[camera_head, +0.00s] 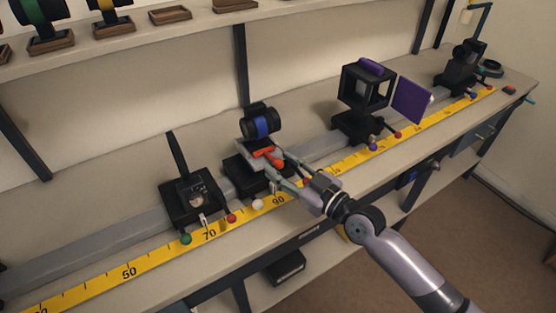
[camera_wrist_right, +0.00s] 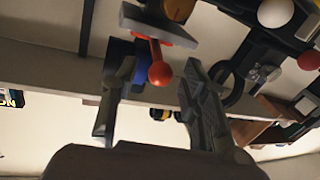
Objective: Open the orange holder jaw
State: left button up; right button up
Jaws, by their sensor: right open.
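The holder (camera_head: 249,175) stands on the rail near the 80–90 marks of the yellow scale. A black lens with a blue ring (camera_head: 260,123) sits at its top. An orange-red part (camera_head: 263,152) shows on the holder just below the lens. My right gripper (camera_head: 274,164) reaches in from the right, open, its fingers at this orange part. In the right wrist view an orange-red lever with a ball end (camera_wrist_right: 158,74) lies between the two spread fingers; I cannot tell whether either finger touches it. My left gripper is not in view.
A black mount (camera_head: 190,202) stands on the rail to the left. A black cube frame (camera_head: 366,88) with a purple plate (camera_head: 411,100) stands to the right. A shelf (camera_head: 150,37) with ringed lenses runs above. The yellow scale (camera_head: 130,271) lies along the bench front.

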jog(key=shift+x, duration=0.95)
grip_shut()
